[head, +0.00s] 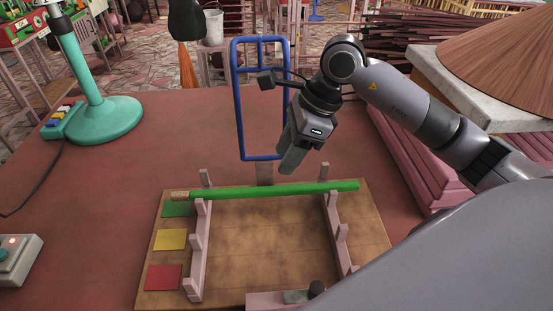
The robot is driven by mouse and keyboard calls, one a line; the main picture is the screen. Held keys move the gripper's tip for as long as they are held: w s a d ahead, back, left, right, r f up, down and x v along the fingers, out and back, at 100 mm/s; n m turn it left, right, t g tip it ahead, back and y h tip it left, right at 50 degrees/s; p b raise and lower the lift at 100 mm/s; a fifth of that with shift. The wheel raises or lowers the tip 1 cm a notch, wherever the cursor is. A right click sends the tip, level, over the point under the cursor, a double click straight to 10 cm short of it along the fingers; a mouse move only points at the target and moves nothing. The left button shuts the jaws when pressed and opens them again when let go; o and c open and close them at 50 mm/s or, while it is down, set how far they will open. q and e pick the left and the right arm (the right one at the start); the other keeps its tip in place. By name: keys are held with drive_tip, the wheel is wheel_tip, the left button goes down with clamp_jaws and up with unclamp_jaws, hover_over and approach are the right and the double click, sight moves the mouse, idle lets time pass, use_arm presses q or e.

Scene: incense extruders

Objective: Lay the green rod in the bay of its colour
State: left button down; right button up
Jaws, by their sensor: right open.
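The green rod (270,191) lies roughly level across both rails of a pinkish rack (197,255). It is in the farthest bay, in line with the green square (178,209), with its bare tan end to the left. My right gripper (289,165) is open and empty, pointing down just behind the rod's middle and apparently clear of it. The gap between its fingers is hard to see from this angle. My left gripper is out of view.
The wooden board (265,245) also bears yellow (170,239) and red (164,277) squares; their bays look empty. A blue upright frame (238,100) stands behind my right gripper. A teal stand (108,118) is at the far left, a button box (18,258) at the near left.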

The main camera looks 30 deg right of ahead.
drive_tip(key=shift+p+v, duration=0.6)
drive_tip(key=shift+v, duration=1.35)
drive_tip(key=shift+f, duration=0.1)
